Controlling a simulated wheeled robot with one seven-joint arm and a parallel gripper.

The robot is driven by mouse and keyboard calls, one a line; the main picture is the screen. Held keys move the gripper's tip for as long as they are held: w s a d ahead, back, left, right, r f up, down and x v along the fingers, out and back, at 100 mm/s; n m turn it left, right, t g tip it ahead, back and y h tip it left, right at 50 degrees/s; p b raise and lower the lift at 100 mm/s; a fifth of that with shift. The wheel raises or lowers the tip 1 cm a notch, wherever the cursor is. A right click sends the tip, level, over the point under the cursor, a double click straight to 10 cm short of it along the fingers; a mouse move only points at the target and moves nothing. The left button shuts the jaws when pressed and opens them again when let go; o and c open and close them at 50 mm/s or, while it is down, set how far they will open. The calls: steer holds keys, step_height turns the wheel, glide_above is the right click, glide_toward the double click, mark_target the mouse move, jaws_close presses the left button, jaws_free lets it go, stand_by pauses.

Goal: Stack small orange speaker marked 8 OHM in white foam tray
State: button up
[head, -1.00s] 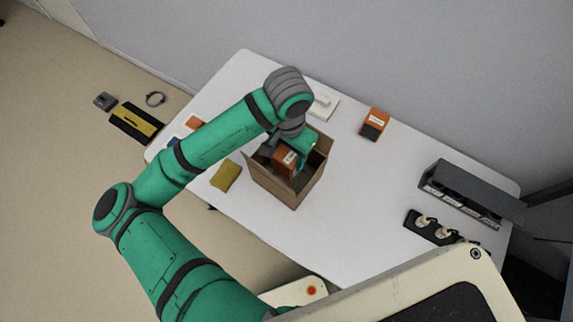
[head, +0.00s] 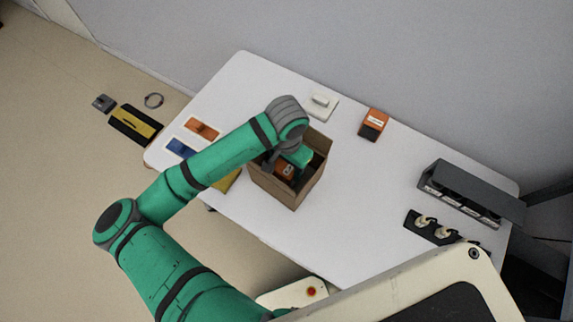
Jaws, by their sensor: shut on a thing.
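An orange and dark speaker (head: 285,171) with a small pale label is inside the open cardboard box (head: 287,191). My gripper (head: 287,166) reaches down into the box and is shut on this speaker; the fingertips are mostly hidden. The label is too small to read. Another orange and dark speaker (head: 373,125) with a white label stands on the table at the back, right of the box. I cannot make out a white foam tray for certain; the box floor is hidden.
On the white table (head: 350,200) are a white square plate with a raised block (head: 321,106), orange (head: 203,129) and blue (head: 180,147) flat pieces, and a yellow piece (head: 228,182). A dark rack (head: 465,193) and black holder (head: 434,228) stand right. The table between box and rack is clear.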

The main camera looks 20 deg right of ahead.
steer(key=shift+f, duration=0.3)
steer(key=o, duration=1.7)
steer(key=shift+c, duration=0.2)
steer(key=shift+w+r, duration=0.1)
steer(key=shift+r, duration=0.25)
step_height(320, 180, up, 12)
